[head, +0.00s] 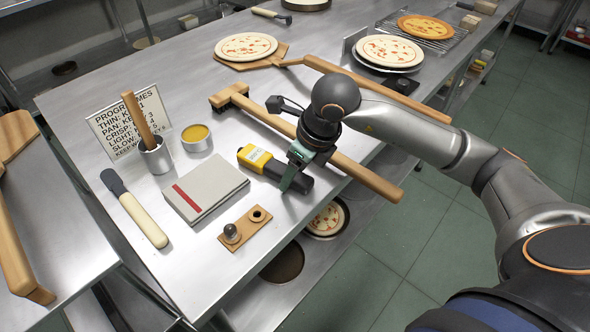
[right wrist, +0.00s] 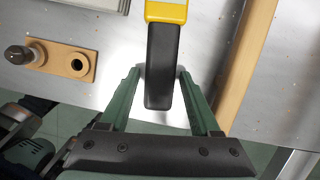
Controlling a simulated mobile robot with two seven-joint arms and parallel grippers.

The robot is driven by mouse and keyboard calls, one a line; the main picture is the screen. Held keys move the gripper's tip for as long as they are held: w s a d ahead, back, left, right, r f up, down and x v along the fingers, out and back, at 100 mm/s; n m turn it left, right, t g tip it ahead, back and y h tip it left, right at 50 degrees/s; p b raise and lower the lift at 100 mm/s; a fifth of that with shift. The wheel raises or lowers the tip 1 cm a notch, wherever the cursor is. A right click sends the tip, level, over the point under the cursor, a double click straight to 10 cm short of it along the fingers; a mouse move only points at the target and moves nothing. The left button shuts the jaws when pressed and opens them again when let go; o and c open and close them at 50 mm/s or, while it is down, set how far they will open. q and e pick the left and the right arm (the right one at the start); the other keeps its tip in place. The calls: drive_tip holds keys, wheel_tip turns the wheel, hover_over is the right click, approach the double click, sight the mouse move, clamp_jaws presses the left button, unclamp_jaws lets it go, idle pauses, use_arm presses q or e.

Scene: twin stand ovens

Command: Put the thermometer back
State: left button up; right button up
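The thermometer, as I take it, is a yellow-and-black handheld device (head: 255,158) lying on the steel table. Its dark handle (right wrist: 159,75) points toward my right gripper in the right wrist view. My right gripper (head: 297,170) is low over the table at the handle. In the right wrist view its green fingers (right wrist: 160,72) stand apart, one on each side of the handle, with narrow gaps visible. The head view partly hides the handle behind the gripper. My left gripper is not in view.
A long wooden-handled tool (head: 350,165) lies close beside the device. Pizzas (head: 246,46) sit toward the back.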

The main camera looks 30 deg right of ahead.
drive_tip(key=shift+o, duration=1.2)
drive_tip(key=shift+r, duration=0.2)
drive_tip(key=v, duration=1.2)
drive_tip(key=shift+p, duration=0.45)
